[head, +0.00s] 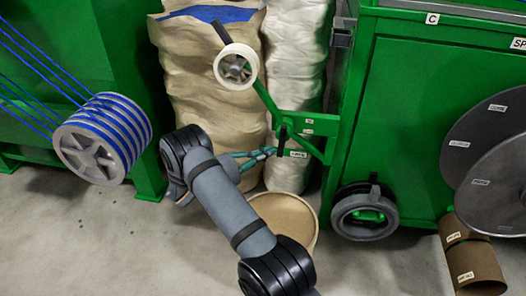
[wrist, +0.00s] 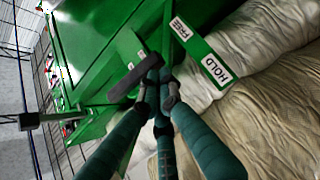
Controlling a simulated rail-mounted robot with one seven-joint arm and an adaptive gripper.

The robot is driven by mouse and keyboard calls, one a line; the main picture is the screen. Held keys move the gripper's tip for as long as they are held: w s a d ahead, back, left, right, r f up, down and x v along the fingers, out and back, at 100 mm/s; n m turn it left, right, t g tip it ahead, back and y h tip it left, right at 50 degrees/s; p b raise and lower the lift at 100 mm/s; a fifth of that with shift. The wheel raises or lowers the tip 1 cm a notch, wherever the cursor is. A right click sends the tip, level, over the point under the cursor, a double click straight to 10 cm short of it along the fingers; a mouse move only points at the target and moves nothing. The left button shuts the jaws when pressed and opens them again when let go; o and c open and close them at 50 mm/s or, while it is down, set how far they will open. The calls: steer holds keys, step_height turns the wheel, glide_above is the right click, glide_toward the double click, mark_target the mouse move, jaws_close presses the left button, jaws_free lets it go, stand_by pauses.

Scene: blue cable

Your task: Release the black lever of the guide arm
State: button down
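The green guide arm (head: 262,97) carries a white wheel (head: 235,67) at its upper end. Its black lever (head: 282,137) sits near the bracket at the lower end. In the wrist view the lever (wrist: 135,78) is a dark bar slanting across the fingertips, beside a green plate with the labels FREE (wrist: 180,28) and HOLD (wrist: 215,68). My gripper (head: 268,153) reaches the lever from the left. In the wrist view its teal fingers (wrist: 160,100) are drawn together at the tips, by the lever. Whether they hold or only touch it I cannot tell.
A blue-wound reel (head: 103,140) stands at the left. Tall wrapped sacks (head: 210,90) are behind the guide arm, with a round tan container (head: 285,215) below. A green cabinet (head: 405,110) and grey discs (head: 500,185) are to the right. Grey floor (head: 100,240) is open at front left.

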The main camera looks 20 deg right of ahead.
steer(key=shift+s+d+f+p, duration=0.2)
steer(key=shift+s+d+f, duration=0.15)
steer(key=shift+d, duration=0.2)
steer(key=shift+s+d+f+p, duration=0.25)
steer(key=shift+s+d, duration=0.1)
steer(key=shift+d, duration=0.3)
steer(key=shift+f, duration=0.15)
glide_toward(278, 156)
step_height(278, 156, down, 5)
steer(key=w+a, duration=0.2)
steer(key=shift+s+a+f, duration=0.15)
steer(key=shift+s+a, duration=0.15)
steer(key=shift+a, duration=0.35)
